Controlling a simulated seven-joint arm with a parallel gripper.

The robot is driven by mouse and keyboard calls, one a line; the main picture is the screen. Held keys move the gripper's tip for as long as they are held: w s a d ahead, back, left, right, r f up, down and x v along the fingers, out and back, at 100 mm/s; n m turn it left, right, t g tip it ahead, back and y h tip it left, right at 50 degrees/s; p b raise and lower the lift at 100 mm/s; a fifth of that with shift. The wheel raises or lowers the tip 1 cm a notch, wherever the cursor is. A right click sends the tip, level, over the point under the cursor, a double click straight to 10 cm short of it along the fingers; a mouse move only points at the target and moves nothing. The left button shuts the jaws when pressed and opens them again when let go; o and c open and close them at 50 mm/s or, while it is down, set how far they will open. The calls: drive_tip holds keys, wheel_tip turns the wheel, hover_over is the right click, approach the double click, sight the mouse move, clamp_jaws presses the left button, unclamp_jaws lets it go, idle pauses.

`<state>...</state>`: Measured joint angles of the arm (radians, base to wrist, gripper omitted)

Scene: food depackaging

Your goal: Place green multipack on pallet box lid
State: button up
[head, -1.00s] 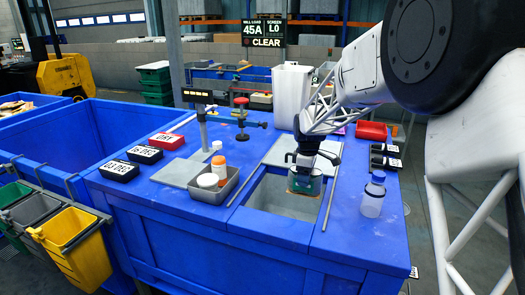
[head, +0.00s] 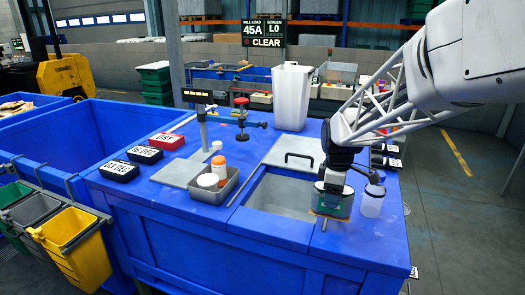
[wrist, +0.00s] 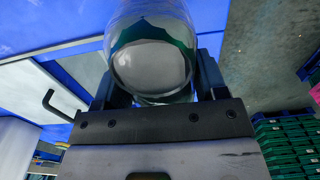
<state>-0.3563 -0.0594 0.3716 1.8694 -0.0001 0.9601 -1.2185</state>
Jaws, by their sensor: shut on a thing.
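My gripper (head: 332,188) is shut on the green multipack (head: 332,206), a wrapped pack with a green band. It hangs roughly upright at the right edge of the opening, over the blue top; whether it touches the top is unclear. In the wrist view, clear wrap and a pale round end of the multipack (wrist: 150,65) show between the fingers of my gripper (wrist: 160,85). The blue box top (head: 365,240) surrounds the opening. A grey panel (head: 283,150) with a black handle lies behind it. I cannot tell which of these is the pallet box lid.
A clear bottle (head: 371,205) stands close to the right of the multipack. The open well (head: 285,193) is to its left. A grey tray (head: 228,190) holds small bottles. Black and red label blocks (head: 145,155) sit further left. The front right of the top is clear.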

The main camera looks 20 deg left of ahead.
sight(346, 209)
drive_tip(key=s+d, duration=0.4)
drive_tip(key=s, duration=0.3)
drive_tip(key=s+d, duration=0.5)
drive_tip(key=s, duration=0.3)
drive_tip(key=shift+r, duration=0.15)
drive_tip(key=shift+a, duration=0.1)
drive_tip(key=shift+w+a+f, duration=0.25)
drive_tip(key=shift+w+a, duration=0.5)
drive_tip(key=shift+w, duration=1.8)
drive_tip(key=shift+w+a+f, duration=0.25)
drive_tip(key=shift+w+a, duration=0.45)
drive_tip(key=shift+w, duration=1.9)
drive_tip(key=shift+w+a+f, duration=0.25)
drive_tip(key=shift+w+a, duration=0.5)
drive_tip(key=shift+w, duration=1.8)
drive_tip(key=shift+f, duration=0.1)
drive_tip(key=shift+f, duration=1.65)
drive_tip(key=shift+f, duration=0.2)
drive_tip(key=o, duration=1.2)
drive_tip(key=shift+o, duration=0.2)
drive_tip(key=shift+r, duration=0.15)
